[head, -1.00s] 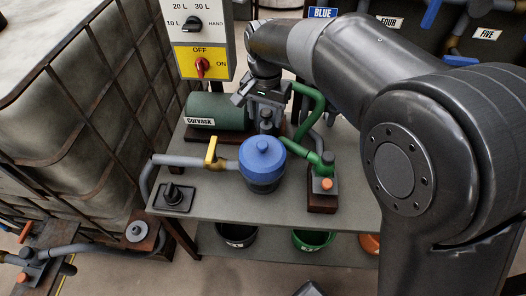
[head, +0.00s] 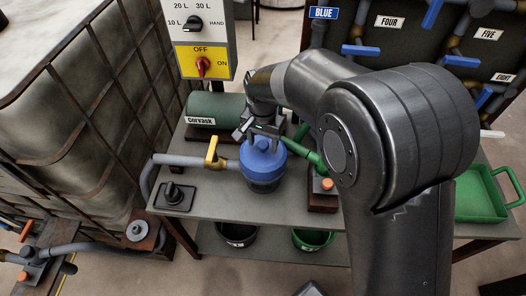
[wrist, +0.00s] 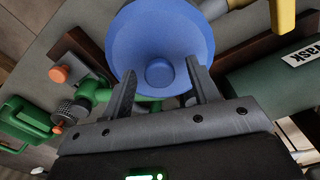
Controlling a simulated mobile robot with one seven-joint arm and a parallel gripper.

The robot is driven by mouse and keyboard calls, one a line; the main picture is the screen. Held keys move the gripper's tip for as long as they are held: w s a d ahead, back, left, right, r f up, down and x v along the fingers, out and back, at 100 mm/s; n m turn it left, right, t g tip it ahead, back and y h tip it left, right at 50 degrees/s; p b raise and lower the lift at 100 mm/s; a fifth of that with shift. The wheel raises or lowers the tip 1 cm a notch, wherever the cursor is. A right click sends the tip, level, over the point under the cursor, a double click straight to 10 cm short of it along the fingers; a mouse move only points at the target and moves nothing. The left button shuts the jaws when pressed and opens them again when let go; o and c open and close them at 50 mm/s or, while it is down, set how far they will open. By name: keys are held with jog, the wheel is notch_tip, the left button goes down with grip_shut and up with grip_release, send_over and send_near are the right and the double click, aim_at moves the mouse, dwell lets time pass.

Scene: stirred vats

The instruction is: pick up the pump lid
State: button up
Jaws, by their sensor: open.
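The pump lid (head: 256,160) is a blue round cap with a knob on top. My gripper (head: 264,142) is above the lid, fingers pointing down. In the wrist view my gripper (wrist: 158,80) is open, its two fingertips reaching over the near part of the lid on either side of the knob. Whether the fingers touch the lid cannot be told.
A grey pipe with a yellow valve handle (head: 211,152) joins the pot from the left. A green motor (head: 215,115) stands behind it, and a green pipe (head: 303,152) runs at the right. A black switch (head: 173,193) sits front left. A green tray (head: 480,208) is far right.

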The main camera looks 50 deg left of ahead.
grip_shut()
dwell(0.6)
